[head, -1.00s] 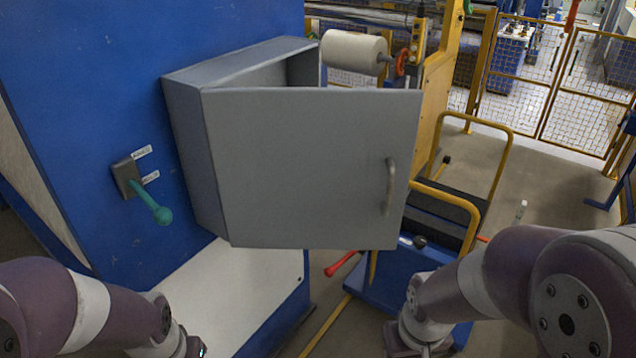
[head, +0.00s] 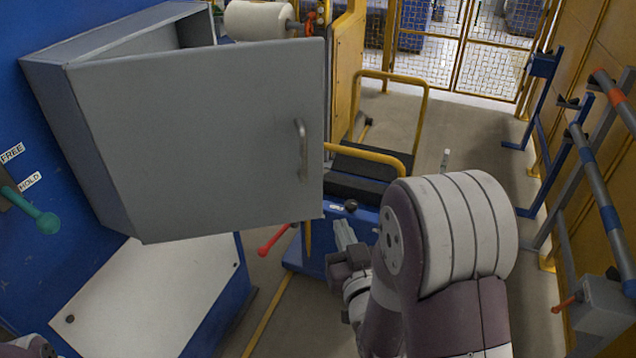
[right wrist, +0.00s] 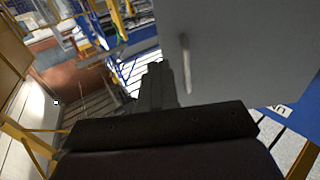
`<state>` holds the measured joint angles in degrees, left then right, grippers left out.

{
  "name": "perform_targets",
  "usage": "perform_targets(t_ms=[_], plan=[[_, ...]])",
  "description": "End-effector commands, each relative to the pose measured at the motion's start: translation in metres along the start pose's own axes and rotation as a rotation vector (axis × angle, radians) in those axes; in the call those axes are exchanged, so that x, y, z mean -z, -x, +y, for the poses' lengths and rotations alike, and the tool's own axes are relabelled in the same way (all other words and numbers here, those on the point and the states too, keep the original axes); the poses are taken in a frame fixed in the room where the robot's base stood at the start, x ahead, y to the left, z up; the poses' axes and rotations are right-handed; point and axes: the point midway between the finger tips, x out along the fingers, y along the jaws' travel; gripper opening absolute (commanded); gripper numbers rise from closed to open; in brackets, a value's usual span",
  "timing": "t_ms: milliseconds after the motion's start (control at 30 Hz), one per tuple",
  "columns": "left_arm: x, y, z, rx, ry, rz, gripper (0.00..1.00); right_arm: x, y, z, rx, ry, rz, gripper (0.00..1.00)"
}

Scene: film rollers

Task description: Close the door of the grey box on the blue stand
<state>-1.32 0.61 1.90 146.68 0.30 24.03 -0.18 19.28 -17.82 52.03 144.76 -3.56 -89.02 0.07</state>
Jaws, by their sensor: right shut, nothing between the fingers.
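The grey box (head: 95,145) is fixed to the blue stand (head: 40,245) on the left of the head view. Its door (head: 200,145) stands open, swung out toward me, with a gap along the top. The door's handle (head: 303,150) is near the right edge. My right gripper (head: 342,232) is shut and empty, below and to the right of the handle, apart from the door. In the right wrist view the gripper fingers (right wrist: 157,85) point forward, with the door (right wrist: 240,60) and handle (right wrist: 186,62) just right of them. Only a scrap of my left arm shows; its gripper is out of view.
A white roll (head: 258,20) is behind the door. A yellow-railed blue cart (head: 365,222) and a red handle (head: 272,242) are below. Open floor (head: 455,135) lies to the right.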

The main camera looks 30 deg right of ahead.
Motion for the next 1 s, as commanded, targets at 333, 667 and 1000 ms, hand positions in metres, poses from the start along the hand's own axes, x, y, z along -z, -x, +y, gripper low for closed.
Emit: perform_targets(t_ms=[333, 667, 1000], plan=[[0.001, 0.012, 0.000, 0.000, 0.000, 0.000, 0.00, 0.003, -0.066, 0.000, 0.000, 0.000, -0.002, 0.00], [0.003, 0.028, 0.000, 0.000, 0.000, 0.000, 0.00, 0.002, -0.124, 0.000, 0.001, 0.000, -0.002, 0.00], [0.004, 0.030, 0.000, 0.000, 0.000, 0.000, 0.00, 0.000, -0.136, 0.000, 0.000, 0.000, -0.001, 0.00]])
